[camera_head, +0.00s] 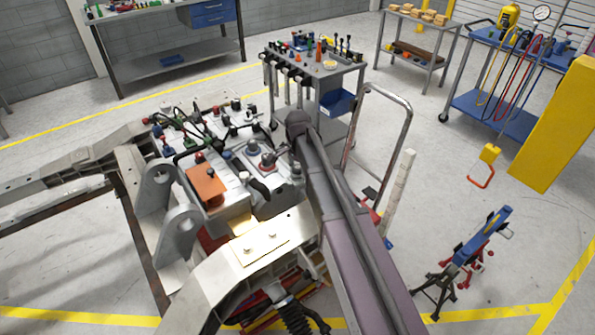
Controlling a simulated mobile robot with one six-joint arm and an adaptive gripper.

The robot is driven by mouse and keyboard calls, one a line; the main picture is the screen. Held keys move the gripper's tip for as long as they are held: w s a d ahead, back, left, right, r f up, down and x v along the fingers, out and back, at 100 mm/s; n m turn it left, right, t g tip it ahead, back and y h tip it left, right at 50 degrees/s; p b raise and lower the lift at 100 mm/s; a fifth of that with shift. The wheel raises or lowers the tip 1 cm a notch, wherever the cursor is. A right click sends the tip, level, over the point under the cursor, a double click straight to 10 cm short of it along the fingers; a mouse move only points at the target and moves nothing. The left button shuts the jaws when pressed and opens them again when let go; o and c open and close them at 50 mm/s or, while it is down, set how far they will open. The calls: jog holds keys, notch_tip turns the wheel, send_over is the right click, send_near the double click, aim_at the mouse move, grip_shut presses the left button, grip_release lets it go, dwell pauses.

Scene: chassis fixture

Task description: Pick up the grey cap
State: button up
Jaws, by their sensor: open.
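A board of fittings with hoses and knobs (225,165) sits on the chassis fixture, left of my arm. I cannot tell whether either is the grey cap. My arm runs from the lower right up across the board's right side and hides part of it. My gripper cannot be made out; dark shapes beside the arm are too small to identify.
An orange block (206,187) and upright grey brackets (160,195) stand at the board's left. A tool cart (330,75) is behind, with a metal hoop frame (405,110) to its right. A blue stand (480,240) is at right.

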aim_at(298, 167)
jog(key=c, duration=0.9)
jog(key=shift+r, duration=0.2)
notch_tip(298, 167, up, 3)
jog(key=p, duration=0.3)
jog(key=shift+s+r+p, duration=0.15)
jog(key=shift+r+p, duration=0.2)
jog(key=shift+p, duration=0.2)
jog(key=s+d, duration=0.1)
jog(key=s, duration=0.4)
jog(key=s+d, duration=0.2)
jog(key=s, duration=0.3)
jog(key=s+d+r+p, duration=0.1)
jog(key=s, duration=0.4)
jog(key=shift+d, duration=0.25)
